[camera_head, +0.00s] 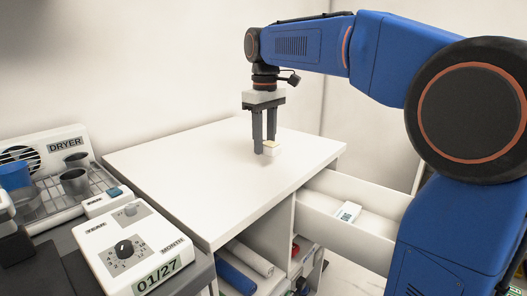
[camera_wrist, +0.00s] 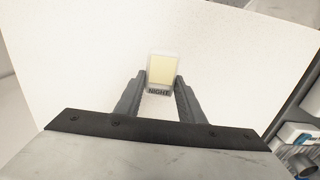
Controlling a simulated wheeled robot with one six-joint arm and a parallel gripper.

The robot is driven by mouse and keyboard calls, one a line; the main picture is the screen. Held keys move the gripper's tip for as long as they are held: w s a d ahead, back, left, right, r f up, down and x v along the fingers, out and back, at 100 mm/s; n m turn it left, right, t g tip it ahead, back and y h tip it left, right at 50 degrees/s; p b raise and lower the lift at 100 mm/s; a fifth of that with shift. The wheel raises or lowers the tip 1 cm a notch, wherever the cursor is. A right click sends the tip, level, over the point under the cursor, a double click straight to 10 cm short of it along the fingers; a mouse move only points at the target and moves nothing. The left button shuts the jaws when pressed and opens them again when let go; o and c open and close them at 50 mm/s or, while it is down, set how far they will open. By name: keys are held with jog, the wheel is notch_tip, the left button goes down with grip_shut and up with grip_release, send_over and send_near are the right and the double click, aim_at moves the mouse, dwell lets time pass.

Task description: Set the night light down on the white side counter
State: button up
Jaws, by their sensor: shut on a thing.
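The night light (camera_head: 271,148) is a small white block with a pale yellow top. It also shows in the wrist view (camera_wrist: 162,70), with the word NIGHT on its near edge. My gripper (camera_head: 264,150) points down and is shut on it, one finger on each side. The white side counter (camera_head: 170,165) lies below, its top bare around the light. The light is at or just above the counter top; I cannot tell whether it touches. In the wrist view my fingertips (camera_wrist: 160,84) flank the light, with the white counter (camera_wrist: 90,70) behind it.
Rolls (camera_head: 245,260) lie on the shelf below. At left stand a dryer rack (camera_head: 75,190) with cups and a date dial box (camera_head: 130,250). The counter top is otherwise clear.

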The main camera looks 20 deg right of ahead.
aim_at(265, 143)
jog(key=shift+f, duration=1.6)
jog(key=shift+f, duration=0.1)
jog(key=o, duration=1)
jog(key=shift+o, duration=0.2)
notch_tip(265, 143, up, 12)
jog(key=shift+r, duration=0.1)
